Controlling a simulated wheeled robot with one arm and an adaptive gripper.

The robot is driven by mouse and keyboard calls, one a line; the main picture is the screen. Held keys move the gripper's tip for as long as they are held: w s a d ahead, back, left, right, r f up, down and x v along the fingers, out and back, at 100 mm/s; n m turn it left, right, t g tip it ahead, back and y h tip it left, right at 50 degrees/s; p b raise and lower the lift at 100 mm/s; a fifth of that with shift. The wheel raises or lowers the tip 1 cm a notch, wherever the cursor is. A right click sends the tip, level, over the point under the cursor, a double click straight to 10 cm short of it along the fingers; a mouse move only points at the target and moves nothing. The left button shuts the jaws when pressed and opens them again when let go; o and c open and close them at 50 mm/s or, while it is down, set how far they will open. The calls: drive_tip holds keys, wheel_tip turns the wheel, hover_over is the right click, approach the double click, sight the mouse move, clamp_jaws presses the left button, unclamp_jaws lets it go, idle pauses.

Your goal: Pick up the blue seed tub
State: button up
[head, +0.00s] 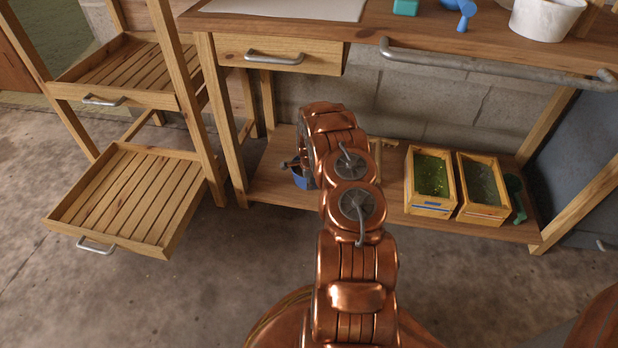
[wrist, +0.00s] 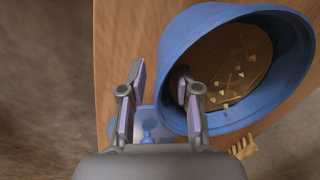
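The blue seed tub (wrist: 178,65) fills the upper right of the wrist view, its mouth turned toward the camera. Pale chips or seeds lie on its brown inside. My gripper (wrist: 160,92) is open with its fingers astride the tub's near wall. The right finger is over the inside of the rim, and the left finger is outside with a gap to the wall. In the head view only a bit of blue, apparently the tub (head: 300,179), shows on the lower shelf, mostly hidden by my arm.
The lower shelf (head: 275,185) sits under the workbench (head: 350,28). Two wooden boxes with green (head: 432,175) and dark contents (head: 483,180) stand on its right, beside a dark green item (head: 516,195). A small blue object (wrist: 150,125) shows between my fingers. A slatted rack (head: 130,195) stands left.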

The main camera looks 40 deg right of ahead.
drive_tip(key=shift+w+d+f, duration=0.1)
drive_tip(key=shift+f, duration=0.5)
clamp_jaws()
